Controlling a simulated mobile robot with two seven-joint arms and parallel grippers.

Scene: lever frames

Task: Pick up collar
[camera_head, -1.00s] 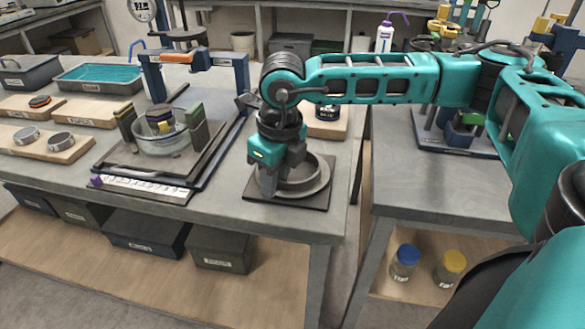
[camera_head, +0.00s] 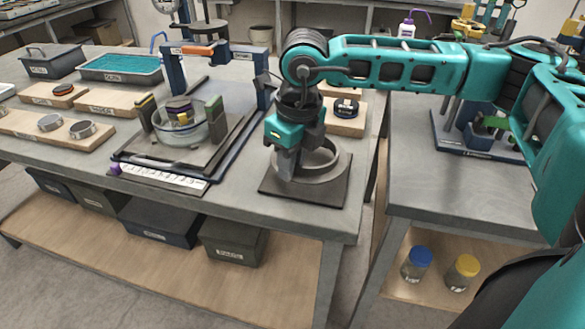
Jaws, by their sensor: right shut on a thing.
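The collar (camera_head: 326,167) looks like a grey open ring at the front right of the left table, over a dark square mat (camera_head: 307,196). My right gripper (camera_head: 287,168) points down and is shut on the ring's left wall. The ring seems to be a little above the mat, but the gap under it is hard to make out. The gripper hides part of the ring's left side. My left gripper is not in view.
A glass bowl (camera_head: 178,134) stands on a framed tray left of the gripper. A round dark part on a wooden board (camera_head: 345,126) lies behind the ring. A gap separates this table from the right bench (camera_head: 440,188).

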